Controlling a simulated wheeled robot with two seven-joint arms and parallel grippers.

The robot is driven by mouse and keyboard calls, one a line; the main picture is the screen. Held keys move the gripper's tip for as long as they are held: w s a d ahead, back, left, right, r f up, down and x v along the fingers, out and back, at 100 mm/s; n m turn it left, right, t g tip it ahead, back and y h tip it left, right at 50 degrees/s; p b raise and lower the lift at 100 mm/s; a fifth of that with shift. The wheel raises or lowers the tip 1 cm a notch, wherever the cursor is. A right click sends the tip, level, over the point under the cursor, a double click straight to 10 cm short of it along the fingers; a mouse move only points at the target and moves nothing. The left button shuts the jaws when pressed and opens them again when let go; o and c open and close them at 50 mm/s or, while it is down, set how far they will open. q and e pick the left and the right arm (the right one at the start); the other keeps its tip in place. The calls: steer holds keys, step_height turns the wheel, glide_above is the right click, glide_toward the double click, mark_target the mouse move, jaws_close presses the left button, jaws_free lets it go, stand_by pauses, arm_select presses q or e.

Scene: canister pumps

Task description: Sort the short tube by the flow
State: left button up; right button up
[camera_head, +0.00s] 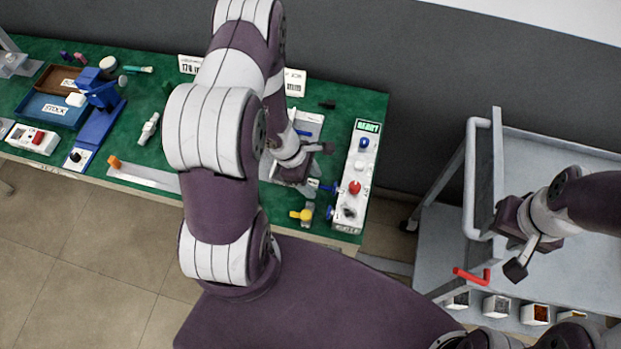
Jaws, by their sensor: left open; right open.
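I cannot pick out a short tube with certainty; a small white fitting (149,127) lies on the green bench mat, left of my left arm. A white control box (346,205) stands at the mat's right end, with a display reading READY (368,127), a blue knob and a red button (354,188). My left gripper (316,166) is open over a pale fixture just left of the control box; the arm hides part of the bench. No held object shows in it. My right gripper (512,243) is open over the grey cart, with nothing visible between its fingers.
A blue STOCK tray (40,108), a brown tray (50,80) and a blue stand (100,92) are at the left. A yellow-knobbed valve (303,214) sits at the front edge.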

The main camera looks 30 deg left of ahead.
arm_select(q)
steer(key=shift+a, duration=0.1)
steer(key=shift+w, duration=0.1)
steer(key=c, duration=0.3)
jaws_close()
steer(key=shift+a, duration=0.1)
steer(key=shift+s+a+p, duration=0.2)
steer(key=shift+a, duration=0.45)
steer(key=shift+s+a+p, duration=0.15)
steer(key=shift+s+a, duration=0.05)
steer(key=shift+a, duration=0.4)
step_height(320, 180, up, 6)
steer(key=p, duration=0.5)
